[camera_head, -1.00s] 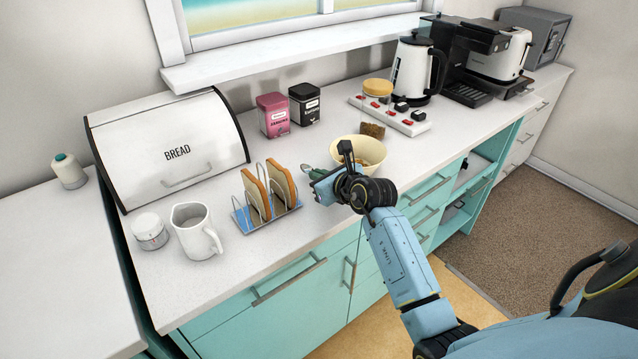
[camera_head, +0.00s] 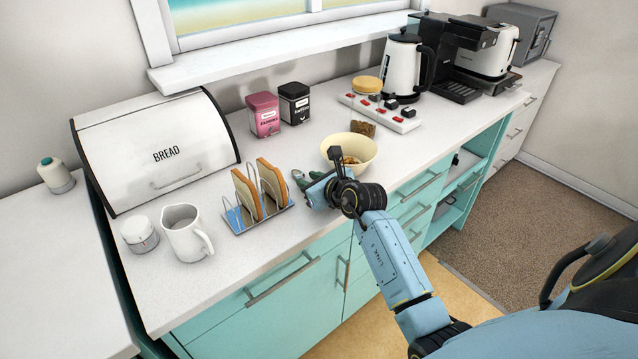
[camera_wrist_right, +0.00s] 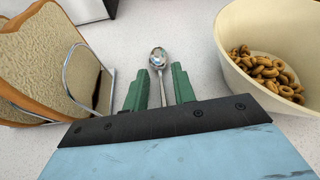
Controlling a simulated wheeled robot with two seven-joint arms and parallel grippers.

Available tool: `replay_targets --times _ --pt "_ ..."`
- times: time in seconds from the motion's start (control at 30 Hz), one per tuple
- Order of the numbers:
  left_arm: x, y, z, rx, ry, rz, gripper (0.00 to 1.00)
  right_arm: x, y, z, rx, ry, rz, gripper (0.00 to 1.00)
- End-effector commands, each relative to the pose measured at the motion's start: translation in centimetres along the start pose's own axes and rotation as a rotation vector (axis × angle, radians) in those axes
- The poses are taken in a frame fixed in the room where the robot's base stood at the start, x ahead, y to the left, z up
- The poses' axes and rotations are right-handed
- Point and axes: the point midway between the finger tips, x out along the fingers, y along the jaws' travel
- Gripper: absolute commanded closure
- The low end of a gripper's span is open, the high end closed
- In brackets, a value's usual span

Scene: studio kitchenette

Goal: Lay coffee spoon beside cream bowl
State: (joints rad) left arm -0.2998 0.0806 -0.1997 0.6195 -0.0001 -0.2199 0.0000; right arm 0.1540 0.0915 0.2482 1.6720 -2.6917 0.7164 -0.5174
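The coffee spoon (camera_wrist_right: 158,62) lies on the counter in the right wrist view, bowl end away from my gripper. The cream bowl (camera_head: 360,148) holds ring-shaped cereal and stands right of the spoon; it also shows in the right wrist view (camera_wrist_right: 232,52). My right gripper (camera_wrist_right: 159,82) is open, with one green finger on each side of the spoon's handle and gaps between. The handle's near end is hidden behind the gripper body. In the head view my right gripper (camera_head: 303,182) is low over the counter between toast rack and bowl; I cannot make out the spoon there. My left gripper is out of view.
The toast rack (camera_head: 232,219) with bread slices stands close left of my right gripper. A white jug (camera_head: 187,233) and a jar (camera_head: 140,236) are further left. Two tins, a red-switched power strip (camera_head: 402,122) and a kettle stand behind. Bare counter lies behind the gripper.

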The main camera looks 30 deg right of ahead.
Motion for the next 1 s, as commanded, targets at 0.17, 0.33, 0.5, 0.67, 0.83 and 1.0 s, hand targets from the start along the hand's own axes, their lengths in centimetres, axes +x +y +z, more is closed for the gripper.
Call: replay_targets --times 0.17,0.33,0.5,0.67,0.83,1.0 --pt "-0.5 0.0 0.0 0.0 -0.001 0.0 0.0 -2.3 0.0 0.0 -0.001 0.0 0.0 0.74" --pt "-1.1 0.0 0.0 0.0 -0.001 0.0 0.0 -5.8 0.0 0.0 -0.002 0.0 -0.001 0.74" --pt "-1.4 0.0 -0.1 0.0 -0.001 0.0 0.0 -9.1 0.0 0.0 -0.001 0.001 0.0 0.74" --pt "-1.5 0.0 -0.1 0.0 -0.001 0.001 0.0 -11.2 0.0 0.0 0.0 0.001 0.0 0.74" --pt "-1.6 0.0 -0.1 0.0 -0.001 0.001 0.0 -12.0 0.0 0.0 0.0 -0.001 0.0 0.74" --pt "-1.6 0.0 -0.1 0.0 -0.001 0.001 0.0 -12.0 0.0 0.0 0.0 0.0 0.0 0.74"
